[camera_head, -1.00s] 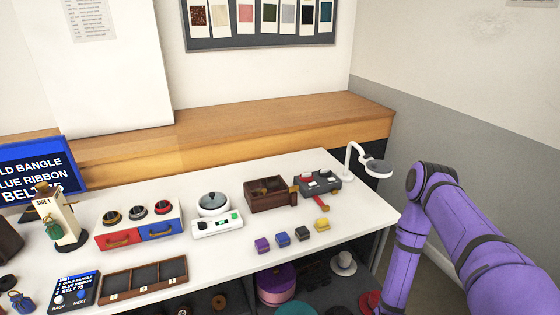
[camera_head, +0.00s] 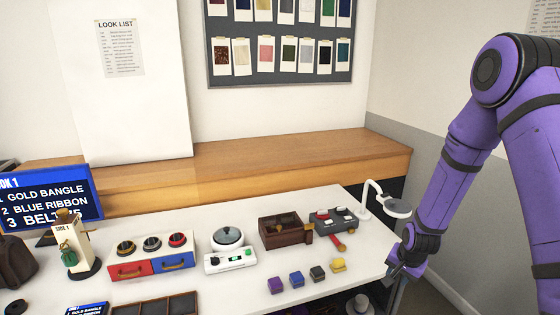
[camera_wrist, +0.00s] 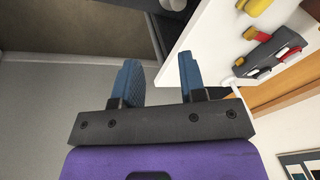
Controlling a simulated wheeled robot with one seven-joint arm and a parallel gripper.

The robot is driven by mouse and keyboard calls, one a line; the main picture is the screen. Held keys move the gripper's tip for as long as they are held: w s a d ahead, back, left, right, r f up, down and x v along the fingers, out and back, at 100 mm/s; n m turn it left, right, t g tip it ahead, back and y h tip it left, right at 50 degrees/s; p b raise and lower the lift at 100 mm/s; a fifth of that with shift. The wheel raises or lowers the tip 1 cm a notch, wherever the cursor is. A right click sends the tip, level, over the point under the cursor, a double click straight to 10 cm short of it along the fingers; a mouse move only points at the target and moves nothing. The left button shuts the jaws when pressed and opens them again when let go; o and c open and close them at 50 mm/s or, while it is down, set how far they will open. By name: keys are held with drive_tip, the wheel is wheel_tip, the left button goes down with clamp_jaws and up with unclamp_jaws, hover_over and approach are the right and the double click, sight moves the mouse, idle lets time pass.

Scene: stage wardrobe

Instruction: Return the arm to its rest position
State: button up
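My purple arm (camera_head: 455,160) stands bent at the right side of the head view. My gripper (camera_head: 398,272) hangs down beside the right end of the white table (camera_head: 215,290). In the wrist view its two blue fingers (camera_wrist: 160,80) are spread apart, with nothing between them. Beyond them lie grey floor, a dark shelf side and the table's corner.
A wooden ledge (camera_head: 270,155) runs behind. Open floor (camera_head: 440,290) is at right.

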drive_tip(key=s+a+r+n, duration=0.1)
drive_tip(key=s+r, duration=0.2)
drive_tip(key=r, duration=0.6)
drive_tip(key=s+a+r+n+t, duration=0.1)
drive_tip(key=s+r+n, duration=0.15)
drive_tip(key=r, duration=0.75)
drive_tip(key=s+a+r+n, duration=0.1)
drive_tip(key=s+r, duration=0.3)
drive_tip(key=r, duration=0.5)
drive_tip(key=s+r+n, duration=0.2)
drive_tip(key=s+r, duration=0.4)
drive_tip(key=s, duration=0.4)
drive_tip(key=s+a+r+n+t, duration=0.1)
drive_tip(key=s+r, duration=0.5)
drive_tip(key=s, duration=0.4)
drive_tip(key=shift+s+r+n, duration=0.35)
drive_tip(key=shift+s, duration=0.05)
